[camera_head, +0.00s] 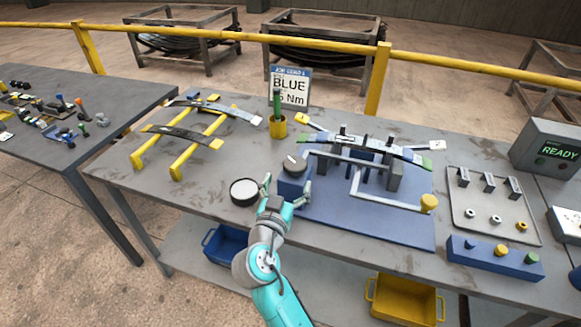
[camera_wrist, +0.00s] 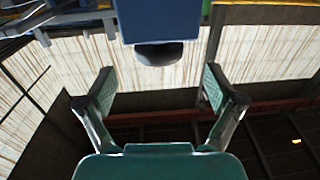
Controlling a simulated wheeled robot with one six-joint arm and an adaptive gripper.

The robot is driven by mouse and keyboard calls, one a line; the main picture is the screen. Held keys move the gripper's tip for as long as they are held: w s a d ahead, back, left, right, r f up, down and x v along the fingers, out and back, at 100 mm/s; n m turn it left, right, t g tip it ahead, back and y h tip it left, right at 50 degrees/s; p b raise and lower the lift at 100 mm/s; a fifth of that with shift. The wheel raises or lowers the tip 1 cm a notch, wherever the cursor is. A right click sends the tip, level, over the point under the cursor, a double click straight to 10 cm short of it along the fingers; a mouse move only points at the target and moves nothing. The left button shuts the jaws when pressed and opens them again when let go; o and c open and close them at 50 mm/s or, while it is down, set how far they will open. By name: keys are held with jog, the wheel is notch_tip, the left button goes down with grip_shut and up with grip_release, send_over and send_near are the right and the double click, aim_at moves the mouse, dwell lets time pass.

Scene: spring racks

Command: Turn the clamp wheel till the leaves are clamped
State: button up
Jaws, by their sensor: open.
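The clamp fixture (camera_head: 390,222) is a blue plate carrying a stack of leaves (camera_head: 365,147) over grey supports. A dark round knob (camera_head: 293,163), seemingly the clamp wheel, sits on a blue block at the fixture's left end. In the wrist view, which looks upside down, the dark knob (camera_wrist: 160,54) juts from the blue block (camera_wrist: 158,22). My gripper (camera_head: 288,186) is at the near side of the block, open and empty. In the wrist view its fingers (camera_wrist: 158,88) stand wide apart, with the knob ahead between them. Contact is not visible.
A round black-rimmed white dish (camera_head: 244,191) lies just left of my gripper. A white bar with a yellow knob (camera_head: 428,203) crosses the plate's right side. A yellow rack (camera_head: 184,158) holds other leaves.

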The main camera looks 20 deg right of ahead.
aim_at(292, 174)
jog(key=x, duration=0.6)
jog(key=shift+w+d, duration=0.2)
jog(key=shift+d, duration=0.05)
jog(key=c, duration=1.1)
